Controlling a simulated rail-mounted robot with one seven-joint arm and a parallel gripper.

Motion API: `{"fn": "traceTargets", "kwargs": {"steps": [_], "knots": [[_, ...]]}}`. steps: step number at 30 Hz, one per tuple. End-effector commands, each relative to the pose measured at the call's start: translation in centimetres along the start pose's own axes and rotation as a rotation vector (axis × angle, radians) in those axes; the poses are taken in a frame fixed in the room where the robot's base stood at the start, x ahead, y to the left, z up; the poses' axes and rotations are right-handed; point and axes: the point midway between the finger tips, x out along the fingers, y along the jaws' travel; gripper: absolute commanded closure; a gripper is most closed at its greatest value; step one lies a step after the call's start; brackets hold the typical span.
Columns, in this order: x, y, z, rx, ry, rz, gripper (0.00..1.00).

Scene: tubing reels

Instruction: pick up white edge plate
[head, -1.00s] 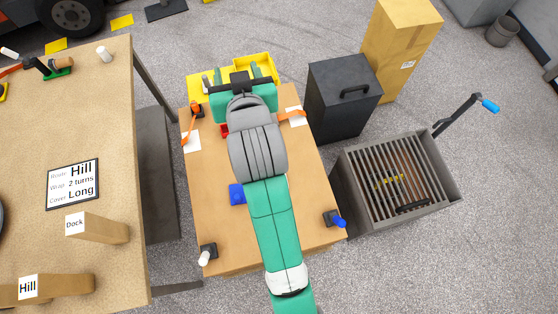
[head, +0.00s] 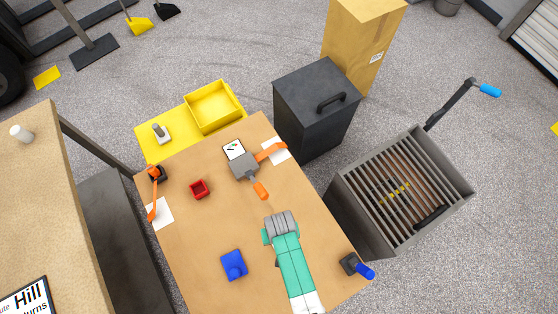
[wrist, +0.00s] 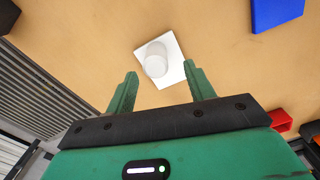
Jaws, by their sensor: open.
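The white edge plate (wrist: 172,72) shows in the wrist view as a square white plate with a round white knob (wrist: 156,60) on top. It lies on the tan tabletop. My gripper (wrist: 162,77) is open, with its two green fingers apart on either side of the plate's near part in the picture. Nothing is held between them. I cannot tell how far the fingers are above the plate. In the head view the plate and fingertips are hidden under my arm.
A blue block (head: 234,265) and a red open box (head: 199,188) stand on the table. A grey tool with an orange handle (head: 260,190) lies beyond my arm. Yellow trays (head: 213,106) adjoin the far edge. A grated cart (head: 360,220) stands right.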

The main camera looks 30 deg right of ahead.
Motion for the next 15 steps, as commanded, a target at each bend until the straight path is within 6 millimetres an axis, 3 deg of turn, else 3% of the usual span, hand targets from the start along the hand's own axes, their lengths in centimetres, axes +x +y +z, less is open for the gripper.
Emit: {"fn": "traceTargets", "kwargs": {"steps": [2,9,15], "knots": [[0.3,0.0,0.0,0.000,0.001,0.000,0.46],[4.5,0.5,0.4,0.000,0.002,0.000,0.46],[5.2,0.5,0.4,0.000,0.004,-0.001,0.46]]}}
